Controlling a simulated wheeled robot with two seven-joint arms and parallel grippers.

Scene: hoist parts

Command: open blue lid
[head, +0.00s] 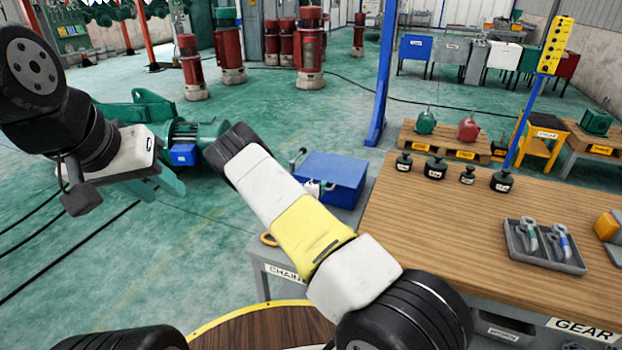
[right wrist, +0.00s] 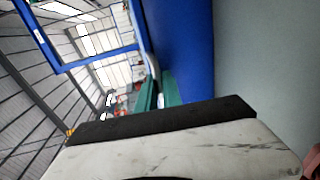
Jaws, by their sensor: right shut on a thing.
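The blue lid (head: 335,168) tops a blue box on a grey stand, left of the wooden table. It looks down on the box in the head view. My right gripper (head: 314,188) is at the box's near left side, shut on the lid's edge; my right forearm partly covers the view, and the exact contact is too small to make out. In the right wrist view a large blue surface (right wrist: 180,50) stands close in front of the gripper, beside a pale grey surface. My left gripper (head: 76,200) hangs at the far left, away from the box; its fingers cannot be made out.
The wooden table (head: 430,230) right of the box holds black weights (head: 436,168) and a grey tray (head: 545,246) with metal hooks. A blue post (head: 383,80) rises behind the box. A green machine with a blue part (head: 183,154) stands on the floor to the left.

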